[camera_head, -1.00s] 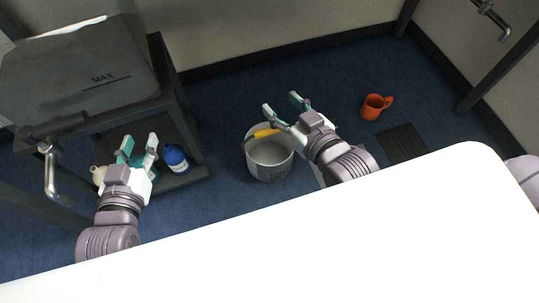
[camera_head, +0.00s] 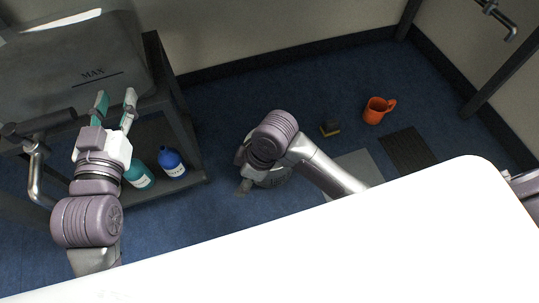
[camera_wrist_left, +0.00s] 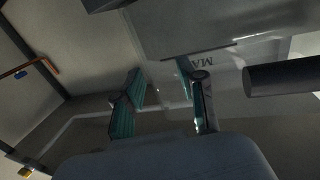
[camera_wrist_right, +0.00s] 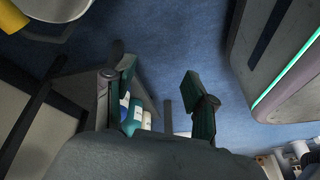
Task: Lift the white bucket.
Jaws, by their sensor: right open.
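The white bucket (camera_head: 275,181) stands on the floor in the middle of the head view, mostly hidden under my right arm. Part of its rim and wall (camera_wrist_right: 55,8) shows at the top left of the right wrist view, with its yellow handle grip (camera_wrist_right: 11,17) beside it. My right gripper (camera_wrist_right: 160,95) is open with nothing between its fingers; the bucket lies to one side of them. In the head view its fingers are largely hidden by my wrist. My left gripper (camera_head: 115,100) is open and empty, in front of the grey tank, away from the bucket.
The grey tank (camera_head: 60,60) stands on a dark shelf unit (camera_head: 170,85) at the left. A teal bottle (camera_head: 140,178) and a blue bottle (camera_head: 172,163) stand low in it. A white tabletop (camera_head: 330,250) fills the front.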

